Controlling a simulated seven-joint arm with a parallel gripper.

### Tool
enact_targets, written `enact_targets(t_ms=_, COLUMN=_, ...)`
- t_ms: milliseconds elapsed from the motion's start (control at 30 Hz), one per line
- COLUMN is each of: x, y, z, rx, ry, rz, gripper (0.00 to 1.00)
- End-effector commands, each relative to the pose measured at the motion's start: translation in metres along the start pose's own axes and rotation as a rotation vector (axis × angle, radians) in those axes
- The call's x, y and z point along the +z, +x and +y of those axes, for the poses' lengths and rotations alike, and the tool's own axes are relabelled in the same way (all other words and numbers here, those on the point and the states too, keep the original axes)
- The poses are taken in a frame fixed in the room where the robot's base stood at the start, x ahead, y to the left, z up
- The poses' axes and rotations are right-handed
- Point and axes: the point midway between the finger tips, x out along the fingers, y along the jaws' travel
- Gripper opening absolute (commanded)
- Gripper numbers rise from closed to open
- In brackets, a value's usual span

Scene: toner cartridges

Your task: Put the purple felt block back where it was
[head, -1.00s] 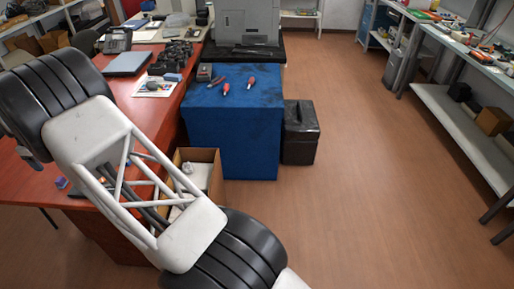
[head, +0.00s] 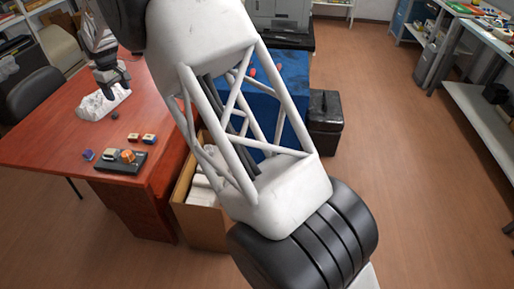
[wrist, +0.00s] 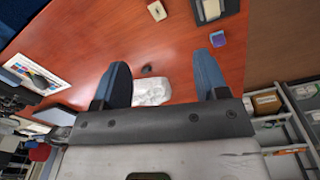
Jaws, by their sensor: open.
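The purple felt block (head: 88,155) sits on the red table, just left of a dark tray (head: 105,167), near the table's front. It also shows in the wrist view (wrist: 217,39), beyond the right fingertip, close to the tray (wrist: 209,12). My gripper (head: 112,78) is over the far part of the table, above a white crumpled thing (head: 101,104), well away from the block. In the wrist view its two fingers (wrist: 160,75) are apart with nothing held between them. The white thing (wrist: 152,92) shows between and below them.
An orange block (head: 128,156) is on the tray. Two small coloured blocks (head: 141,138) stand behind it, and a small dark piece (head: 115,116) lies near the white thing. An open cardboard box (head: 200,220) is beside the table. Bare red tabletop (head: 50,130) is at left.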

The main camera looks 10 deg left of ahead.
Motion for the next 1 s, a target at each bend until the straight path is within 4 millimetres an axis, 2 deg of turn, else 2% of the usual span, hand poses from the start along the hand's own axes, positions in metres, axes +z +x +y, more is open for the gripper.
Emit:
enact_targets(t_ms=33, x=0.017, y=-0.013, z=0.011, rx=0.003, ry=0.024, rz=0.004, gripper=0.67)
enact_targets(t_ms=200, x=0.07, y=-0.045, z=0.038, rx=0.01, ry=0.099, rz=0.012, gripper=0.67)
enact_targets(t_ms=500, x=0.17, y=-0.098, z=0.075, rx=0.024, ry=0.234, rz=0.028, gripper=0.67)
enact_targets(t_ms=700, x=0.238, y=-0.126, z=0.09, rx=0.033, ry=0.323, rz=0.038, gripper=0.67)
enact_targets(t_ms=1000, x=0.341, y=-0.164, z=0.098, rx=0.048, ry=0.456, rz=0.054, gripper=0.67)
